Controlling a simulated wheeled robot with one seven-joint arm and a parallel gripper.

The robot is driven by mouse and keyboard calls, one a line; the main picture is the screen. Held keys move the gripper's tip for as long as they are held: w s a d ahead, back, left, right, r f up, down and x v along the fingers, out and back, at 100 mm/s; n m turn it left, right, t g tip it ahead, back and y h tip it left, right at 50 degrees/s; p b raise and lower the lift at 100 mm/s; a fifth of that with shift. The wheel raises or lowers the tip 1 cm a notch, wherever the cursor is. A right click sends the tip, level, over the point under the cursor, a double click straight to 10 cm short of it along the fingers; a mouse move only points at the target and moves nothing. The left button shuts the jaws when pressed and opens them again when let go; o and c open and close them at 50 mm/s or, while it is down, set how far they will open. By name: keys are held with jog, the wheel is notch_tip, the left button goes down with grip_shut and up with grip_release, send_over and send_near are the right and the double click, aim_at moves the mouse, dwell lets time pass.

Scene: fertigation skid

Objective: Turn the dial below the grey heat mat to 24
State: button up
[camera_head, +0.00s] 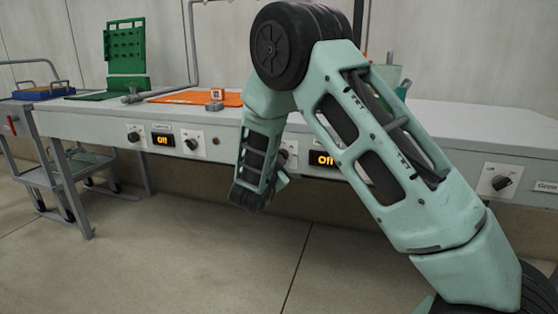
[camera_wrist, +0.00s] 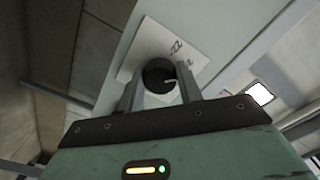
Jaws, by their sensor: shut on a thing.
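My gripper (camera_wrist: 160,86) is shut on a dark round dial (camera_wrist: 157,70), one finger on either side of it. The dial sits on a white plate (camera_wrist: 150,38) with small dark markings, too blurred to read. In the head view my gripper (camera_head: 281,180) is at the bench's front panel, just left of a display (camera_head: 322,159) reading "Off". My arm covers most of this dial's plate (camera_head: 291,148) there. No grey heat mat can be made out; my arm hides part of the bench top.
Another display (camera_head: 162,140) on the left reads "Off", between a left dial (camera_head: 134,137) and a right one (camera_head: 191,144). A further dial (camera_head: 502,183) is at far right. An orange mat (camera_head: 180,98) and green pegboard (camera_head: 125,48) are on the bench. A cart (camera_head: 75,182) stands left.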

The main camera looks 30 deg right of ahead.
jog(key=shift+f, duration=0.1)
jog(key=o, duration=1)
jog(key=shift+s+a, duration=0.1)
jog(key=p+v, duration=0.3)
jog(key=v, duration=1.4)
jog(key=shift+s+a, duration=0.1)
jog(key=shift+s, duration=0.05)
